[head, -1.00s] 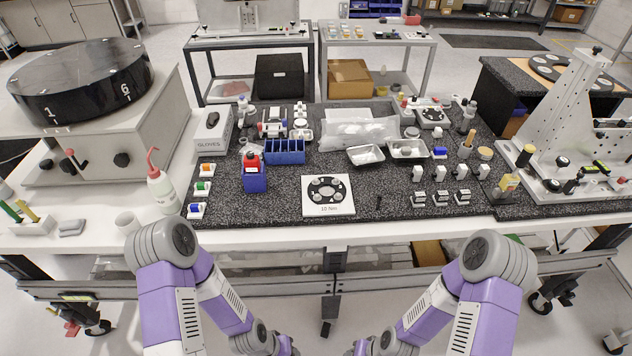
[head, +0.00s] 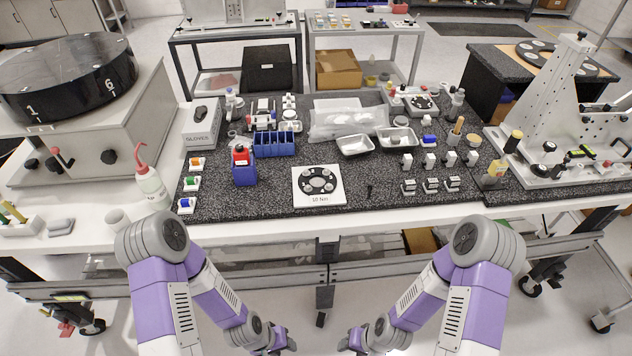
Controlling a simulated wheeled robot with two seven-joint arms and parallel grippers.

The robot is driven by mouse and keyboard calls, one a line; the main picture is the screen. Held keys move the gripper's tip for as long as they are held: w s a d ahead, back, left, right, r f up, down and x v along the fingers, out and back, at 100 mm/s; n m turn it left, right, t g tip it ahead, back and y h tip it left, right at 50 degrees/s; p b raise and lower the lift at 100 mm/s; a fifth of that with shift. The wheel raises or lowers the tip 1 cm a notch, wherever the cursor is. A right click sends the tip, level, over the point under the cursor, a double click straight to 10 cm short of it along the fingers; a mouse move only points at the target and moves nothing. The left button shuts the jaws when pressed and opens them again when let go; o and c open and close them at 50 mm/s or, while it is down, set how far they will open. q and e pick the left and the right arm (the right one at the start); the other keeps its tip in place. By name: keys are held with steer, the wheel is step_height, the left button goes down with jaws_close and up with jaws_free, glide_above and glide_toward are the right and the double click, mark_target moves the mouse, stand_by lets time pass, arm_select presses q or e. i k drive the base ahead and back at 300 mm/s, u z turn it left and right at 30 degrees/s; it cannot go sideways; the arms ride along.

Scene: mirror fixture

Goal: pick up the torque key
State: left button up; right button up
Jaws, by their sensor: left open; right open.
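A small dark upright piece (head: 369,191) stands on the black speckled mat, just right of a white plate marked 10 Nm (head: 318,199). It looks like the torque key, but it is too small to be certain. Nothing touches it. My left gripper (head: 288,340) shows at the bottom of the head view, below the table's front edge, left of centre. My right gripper (head: 350,342) is beside it to the right, also below the front edge. Both are empty, open, small in the picture, and well apart from the dark piece.
The table's front edge (head: 330,232) lies between my grippers and the mat (head: 270,200). A blue holder with a red item (head: 242,172) stands left of the plate. Small white blocks (head: 430,184) stand to the right. Metal trays (head: 355,145) lie behind. The mat around the dark piece is clear.

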mark_target(243, 158)
steer(key=u, duration=1.95)
steer(key=i, duration=1)
steer(key=z, duration=1.5)
